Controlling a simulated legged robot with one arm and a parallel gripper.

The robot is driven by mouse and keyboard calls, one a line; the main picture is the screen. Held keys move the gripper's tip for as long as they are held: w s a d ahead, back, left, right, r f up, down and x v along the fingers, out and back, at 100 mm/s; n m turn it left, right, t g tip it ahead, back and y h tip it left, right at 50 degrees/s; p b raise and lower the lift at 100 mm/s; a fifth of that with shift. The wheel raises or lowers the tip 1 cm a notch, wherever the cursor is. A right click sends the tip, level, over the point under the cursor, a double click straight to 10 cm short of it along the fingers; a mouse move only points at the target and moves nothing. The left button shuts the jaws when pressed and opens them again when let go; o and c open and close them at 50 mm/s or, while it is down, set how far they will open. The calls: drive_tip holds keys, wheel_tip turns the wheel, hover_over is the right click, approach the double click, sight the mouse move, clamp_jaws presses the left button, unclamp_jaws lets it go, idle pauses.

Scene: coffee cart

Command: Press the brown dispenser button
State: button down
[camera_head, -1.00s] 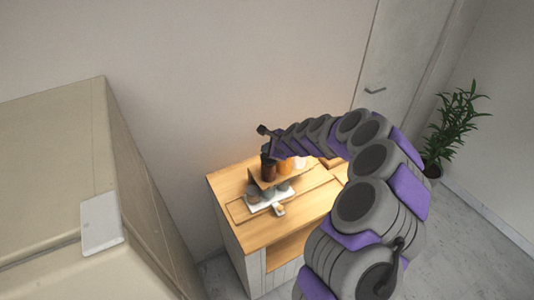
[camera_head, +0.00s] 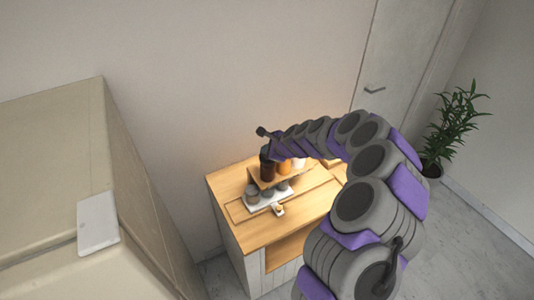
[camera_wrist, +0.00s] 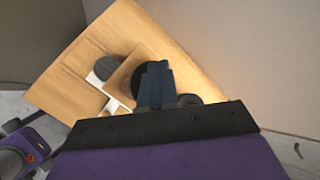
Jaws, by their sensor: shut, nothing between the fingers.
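The brown dispenser (camera_head: 267,167) stands at the left of a row on a raised wooden shelf of the cart. My gripper (camera_head: 262,131) is just above it in the head view, at the end of my arm. In the wrist view my gripper (camera_wrist: 157,66) is shut and empty, its dark fingers in front of a dark round top (camera_wrist: 142,77). That top is partly covered by the fingers and seems to be the brown dispenser's. I cannot make out its button or tell whether the fingertips touch it.
An orange dispenser (camera_head: 284,167) stands right beside the brown one, with a paler one partly behind my arm. Grey cups sit on a white tray (camera_head: 263,206) on the cart top (camera_head: 233,187). A large beige box (camera_head: 50,170) fills the left. A plant (camera_head: 455,125) stands right.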

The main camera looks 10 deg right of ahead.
drive_tip(key=shift+d+r, duration=0.1)
drive_tip(key=shift+d, duration=0.1)
drive_tip(key=shift+d+r+p, duration=0.5)
drive_tip(key=shift+r+p, duration=0.1)
drive_tip(key=shift+r, duration=0.1)
wheel_tip(320, 180, up, 6)
drive_tip(key=p, duration=0.5)
drive_tip(key=shift+a, duration=0.15)
idle(0.6)
